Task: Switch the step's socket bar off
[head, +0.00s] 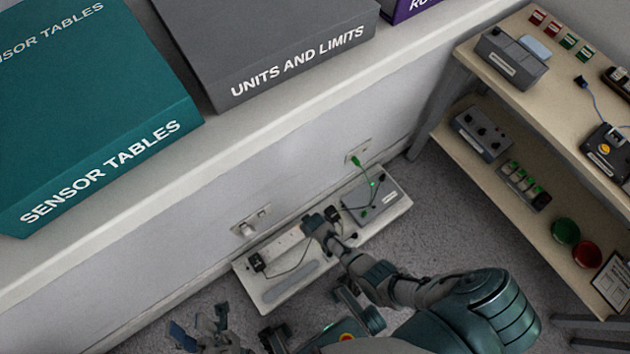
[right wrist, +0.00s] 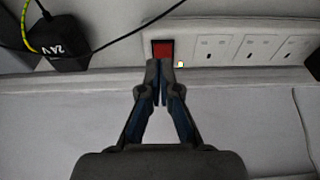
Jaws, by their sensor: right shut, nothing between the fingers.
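The white socket bar (head: 283,244) lies along the back of the low pale step (head: 272,300) against the wall. In the head view the right gripper (head: 316,224) hides that end of the bar. My left gripper (head: 200,322) is open and empty at the lower left, away from the step.
A black 24 V adapter (right wrist: 62,42) with a cable sits left of the switch. A grey box (head: 376,201) stands at the step's right end. Wall sockets (head: 251,223) are above the step. A wooden bench (head: 540,80) stands at right; large binders (head: 95,110) lie on the ledge.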

